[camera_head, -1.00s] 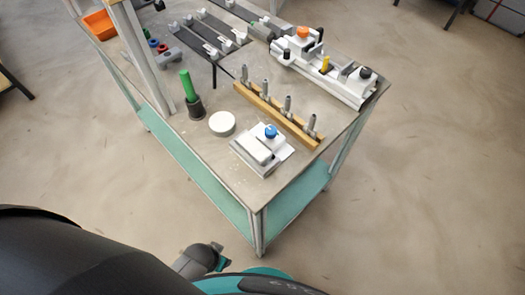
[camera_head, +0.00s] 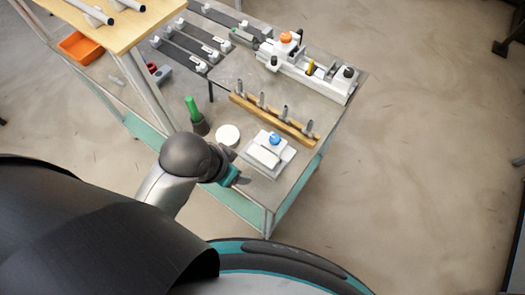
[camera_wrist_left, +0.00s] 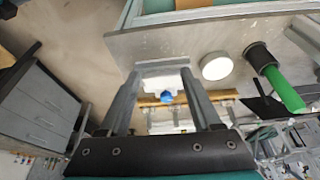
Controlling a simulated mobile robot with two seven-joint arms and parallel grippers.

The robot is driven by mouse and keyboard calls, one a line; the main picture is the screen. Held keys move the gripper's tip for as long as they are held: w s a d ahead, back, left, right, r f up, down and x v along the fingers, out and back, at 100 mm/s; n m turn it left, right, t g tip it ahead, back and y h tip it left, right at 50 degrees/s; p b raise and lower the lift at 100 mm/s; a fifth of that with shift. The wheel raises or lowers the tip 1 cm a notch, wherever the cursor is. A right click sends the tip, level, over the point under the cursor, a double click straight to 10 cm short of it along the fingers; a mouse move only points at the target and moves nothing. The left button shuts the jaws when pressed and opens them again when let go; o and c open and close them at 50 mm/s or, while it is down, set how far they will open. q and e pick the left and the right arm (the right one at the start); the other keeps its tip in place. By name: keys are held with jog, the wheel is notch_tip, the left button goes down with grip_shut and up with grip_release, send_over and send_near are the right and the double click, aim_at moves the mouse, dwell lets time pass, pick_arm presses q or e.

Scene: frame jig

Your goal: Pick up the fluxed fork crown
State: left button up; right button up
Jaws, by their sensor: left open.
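A wooden rack (camera_head: 275,118) on the table holds several upright grey metal pieces (camera_head: 284,111); I cannot tell which piece is the fluxed fork crown. A white block fixture (camera_head: 266,157) with a blue knob (camera_head: 275,138) stands in front of the rack. My left gripper (camera_head: 243,180) is at the table's near edge, just short of the fixture. In the left wrist view its two fingers (camera_wrist_left: 161,74) are apart with nothing between them, and the blue knob (camera_wrist_left: 166,97) shows beyond them. My right gripper is out of view.
A round white disc (camera_head: 228,135) and a green-handled brush in a dark holder (camera_head: 195,115) stand left of the fixture. A long white jig (camera_head: 310,70) lies behind the rack. An orange bin (camera_head: 82,46) and a raised wooden shelf (camera_head: 130,22) are at left.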

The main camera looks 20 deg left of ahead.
pick_arm(q)
jog(key=w+d+m+h, duration=0.2)
jog(key=w+d+m, duration=0.2)
jog(key=d+m, duration=0.15)
notch_tip(320, 180, up, 3)
jog(key=m+g, duration=0.3)
jog(key=m, duration=0.6)
send_over(262, 155)
jog(key=s, duration=0.1)
jog(key=w+a+r+m+g, duration=0.2)
jog(key=w+a+r+m, duration=0.1)
jog(key=a, duration=0.2)
jog(key=shift+h, duration=0.5)
jog(key=p+x, duration=0.1)
jog(key=x, duration=0.8)
jog(key=shift+d+f, duration=0.2)
jog(key=shift+f, duration=0.05)
jog(key=shift+a+f+x, duration=0.1)
jog(key=shift+a+x, duration=0.1)
jog(key=shift+x, duration=0.7)
jog(key=shift+a+f+x, duration=0.1)
jog(key=shift+a+x, duration=0.1)
jog(key=shift+x, duration=0.65)
jog(key=shift+a+f+x, duration=0.1)
jog(key=shift+a+x, duration=0.05)
jog(key=shift+x, duration=0.75)
jog(key=shift+r, duration=0.1)
grip_shut()
